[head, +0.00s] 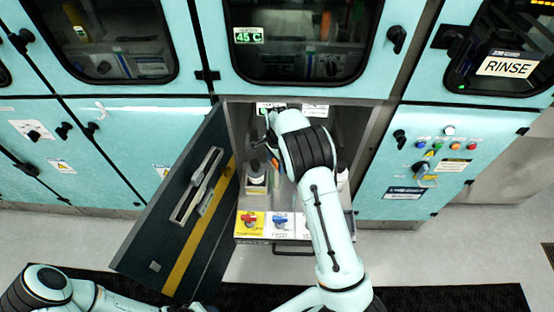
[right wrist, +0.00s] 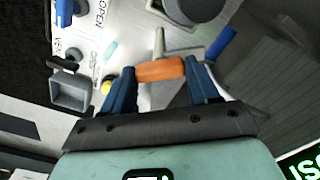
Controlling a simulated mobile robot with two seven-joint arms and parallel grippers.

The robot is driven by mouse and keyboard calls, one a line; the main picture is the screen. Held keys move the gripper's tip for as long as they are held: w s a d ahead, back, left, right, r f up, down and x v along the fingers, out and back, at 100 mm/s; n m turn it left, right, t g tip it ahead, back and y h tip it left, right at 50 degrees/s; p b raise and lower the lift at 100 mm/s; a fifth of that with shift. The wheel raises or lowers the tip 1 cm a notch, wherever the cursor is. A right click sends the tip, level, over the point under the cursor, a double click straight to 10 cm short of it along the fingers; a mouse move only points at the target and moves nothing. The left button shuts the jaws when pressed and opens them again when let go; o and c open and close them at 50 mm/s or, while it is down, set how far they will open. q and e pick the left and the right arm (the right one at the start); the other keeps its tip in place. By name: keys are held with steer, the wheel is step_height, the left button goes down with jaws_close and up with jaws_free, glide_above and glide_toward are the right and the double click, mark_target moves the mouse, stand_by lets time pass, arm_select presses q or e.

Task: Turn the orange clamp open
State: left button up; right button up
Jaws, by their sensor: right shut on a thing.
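The orange clamp handle (right wrist: 160,71) shows in the right wrist view as a short orange bar joined to a pale metal stem. My right gripper (right wrist: 161,76) has one dark blue finger at each end of the bar and is shut on it. In the head view my right arm reaches into the open cabinet and hides the clamp and most of the gripper. My left arm shows only at the lower left of the head view; its gripper is out of view.
The dark cabinet door (head: 185,200) hangs open at the left. A drawer front with a red valve handle (head: 250,218) and a blue valve handle (head: 280,221) lies below. In the right wrist view a blue lever (right wrist: 221,43) and a grey cup (right wrist: 70,91) flank the clamp.

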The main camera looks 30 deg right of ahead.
steer(key=m, duration=0.3)
steer(key=shift+m, duration=2.1)
steer(key=o, duration=1.1)
steer(key=shift+c, duration=0.2)
step_height(320, 180, up, 14)
steer(key=shift+f, duration=0.25)
steer(key=shift+f, duration=0.1)
